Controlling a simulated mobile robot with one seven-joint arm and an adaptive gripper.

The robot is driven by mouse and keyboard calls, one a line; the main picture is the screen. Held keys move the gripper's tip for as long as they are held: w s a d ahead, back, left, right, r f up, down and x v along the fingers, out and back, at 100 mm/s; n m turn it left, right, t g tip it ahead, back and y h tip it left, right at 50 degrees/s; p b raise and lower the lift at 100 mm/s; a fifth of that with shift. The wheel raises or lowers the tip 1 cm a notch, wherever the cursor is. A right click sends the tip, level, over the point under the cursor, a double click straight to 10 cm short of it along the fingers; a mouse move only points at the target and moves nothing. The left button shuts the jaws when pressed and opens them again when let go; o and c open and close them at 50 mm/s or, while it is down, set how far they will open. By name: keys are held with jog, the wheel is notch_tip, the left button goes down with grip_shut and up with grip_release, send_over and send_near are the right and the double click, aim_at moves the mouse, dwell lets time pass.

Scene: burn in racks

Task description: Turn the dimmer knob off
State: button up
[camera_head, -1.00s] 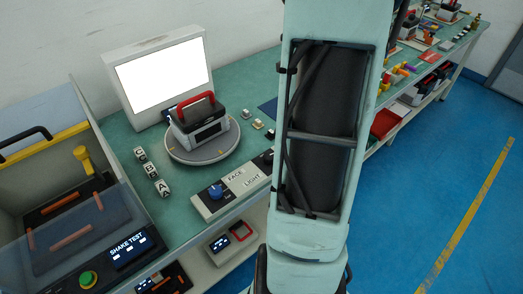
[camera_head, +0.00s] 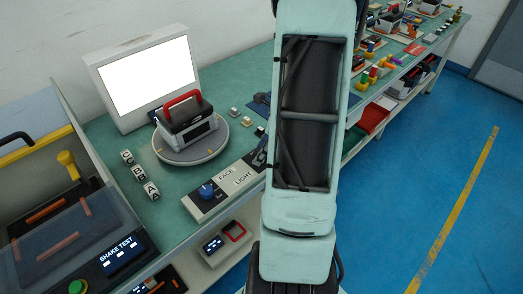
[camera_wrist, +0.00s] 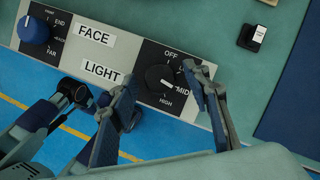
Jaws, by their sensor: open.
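The black round dimmer knob (camera_wrist: 159,78) sits on a dark panel marked OFF, MID and HIGH, beside the LIGHT label (camera_wrist: 102,72). A small pale mark on it seems to face the MID–HIGH side. My gripper (camera_wrist: 161,73) is open in the wrist view, one finger on each side of the knob. I cannot tell whether either finger touches it. In the head view my arm hides the dimmer knob, while the control box (camera_head: 222,189) shows with its FACE and LIGHT labels.
A blue knob (camera_wrist: 34,30) is on the same box, left of the FACE label. A turntable (camera_head: 190,152) carries a red-handled case (camera_head: 187,122) before a bright light panel (camera_head: 148,78). Lettered cubes (camera_head: 139,174) and a small black-and-white piece (camera_wrist: 252,37) lie on the green bench.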

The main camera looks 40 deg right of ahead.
jog(key=c, duration=1.1)
jog(key=shift+c, duration=0.2)
jog(key=shift+n, duration=0.4)
jog(key=n, duration=0.1)
jog(key=n+g, duration=0.1)
jog(key=n, duration=0.1)
jog(key=shift+w+d+n+g+y+p, duration=0.1)
jog(key=shift+w+n+g+y+p, duration=0.05)
jog(key=shift+n+g+y+p, duration=0.2)
jog(key=n+g, duration=0.1)
jog(key=n, duration=0.1)
jog(key=n+g+y, duration=0.1)
jog(key=n, duration=0.2)
jog(key=shift+w+n, duration=0.15)
jog(key=shift+n, duration=0.1)
jog(key=n+g, duration=0.1)
jog(key=n, duration=0.1)
jog(key=n+g, duration=0.1)
jog(key=n, duration=0.2)
jog(key=shift+w+h+p, duration=0.15)
jog(key=shift+h+p, duration=0.2)
jog(key=shift+w+n+g+h, duration=0.1)
jog(key=shift+n+g+h, duration=0.25)
jog(key=shift+n, duration=0.9)
jog(key=shift+n+g+h, duration=0.25)
jog(key=shift+n+g, duration=0.05)
jog(key=shift+n, duration=0.95)
